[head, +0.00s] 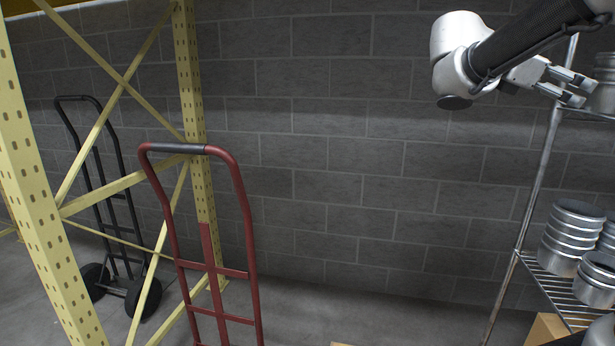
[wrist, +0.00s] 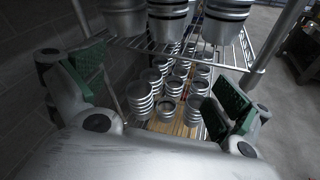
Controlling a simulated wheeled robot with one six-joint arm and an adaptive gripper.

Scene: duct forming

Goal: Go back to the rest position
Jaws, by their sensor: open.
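My gripper (head: 570,88) is at the upper right in the head view, pointing right toward a wire shelf rack. Its fingers are apart and nothing is between them. In the wrist view my gripper (wrist: 158,100) shows its two green-padded fingers wide open at left and right. Between and beyond them are stacked metal duct collars (wrist: 171,110) on a lower shelf. Larger metal ducts (wrist: 170,22) stand on the shelf above, beyond the fingertips. In the head view a metal duct (head: 603,85) on the upper shelf is close to the fingertips; I cannot tell if they touch.
The wire rack's post (head: 540,170) and lower shelf (head: 560,292) with stacked collars (head: 572,238) stand at the right. A red hand truck (head: 215,265), a black hand truck (head: 110,215) and a yellow rack frame (head: 190,90) stand at the left. Open air lies before the block wall (head: 370,150).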

